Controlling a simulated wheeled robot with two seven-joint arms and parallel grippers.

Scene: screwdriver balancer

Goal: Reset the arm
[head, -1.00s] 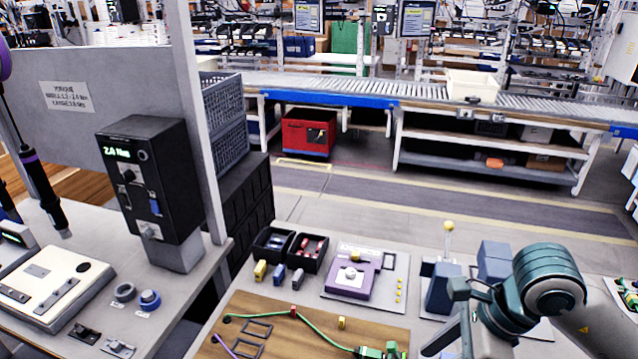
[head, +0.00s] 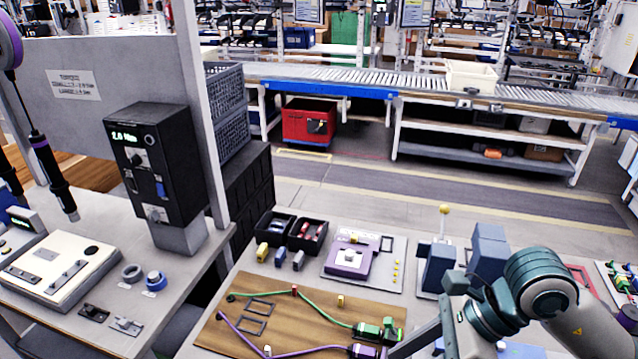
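My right arm comes in from the right over the near work table. Its teal and grey joints show, and a grey bar, perhaps part of my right gripper (head: 414,341), reaches down to the bottom edge. Its fingertips are not clear, and I cannot tell whether it is open or holds anything. My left arm and gripper are not in view. On the left bench, a black screwdriver (head: 52,172) with a purple ring hangs upright from a balancer (head: 10,42). A black controller box (head: 160,165) beside it shows a green reading.
A wooden board (head: 290,338) with green and purple cables lies at the table front. A purple fixture (head: 348,258), two black bins (head: 308,236) and a blue-grey block unit (head: 436,268) with a yellow-knobbed lever stand behind it. The aisle beyond is clear.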

